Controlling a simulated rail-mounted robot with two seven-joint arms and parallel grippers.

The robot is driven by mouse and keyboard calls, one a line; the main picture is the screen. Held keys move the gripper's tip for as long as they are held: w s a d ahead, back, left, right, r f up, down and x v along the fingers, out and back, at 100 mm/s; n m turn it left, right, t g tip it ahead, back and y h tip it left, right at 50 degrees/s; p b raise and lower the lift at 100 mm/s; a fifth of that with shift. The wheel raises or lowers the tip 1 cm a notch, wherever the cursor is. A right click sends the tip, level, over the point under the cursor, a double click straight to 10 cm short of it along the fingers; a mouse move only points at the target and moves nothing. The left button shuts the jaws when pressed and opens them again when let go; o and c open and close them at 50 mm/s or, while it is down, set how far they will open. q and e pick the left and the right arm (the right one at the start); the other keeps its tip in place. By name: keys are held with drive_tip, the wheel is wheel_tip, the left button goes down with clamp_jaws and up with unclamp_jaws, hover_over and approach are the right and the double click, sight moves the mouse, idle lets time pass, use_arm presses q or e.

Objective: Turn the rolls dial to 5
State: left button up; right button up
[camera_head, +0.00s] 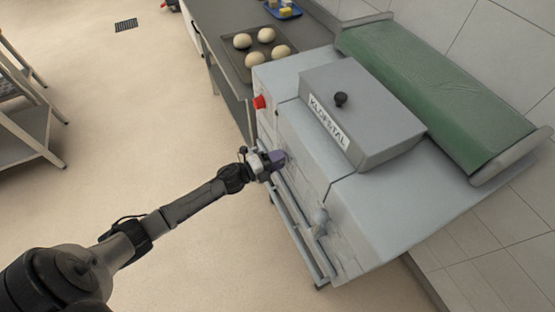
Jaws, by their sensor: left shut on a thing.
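A light grey machine (380,205) labelled KLOFSTAL stands at the centre right. My left gripper (277,160) is at the machine's front panel, near its upper left part. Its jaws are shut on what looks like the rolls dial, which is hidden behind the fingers. The dial's numbers and pointer cannot be read from here. My right gripper is not in view.
A red button (259,102) sits above the gripper on the machine's front. A grey knob (318,216) and a front rail (298,226) lie lower right. A dough tray (234,57) rests on the counter behind. Open floor lies left.

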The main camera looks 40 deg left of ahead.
use_arm(q)
drive_tip(key=o, duration=0.9)
drive_tip(key=v, duration=1.3)
drive_tip(key=shift+s, duration=0.4)
drive_tip(key=shift+a, duration=0.1)
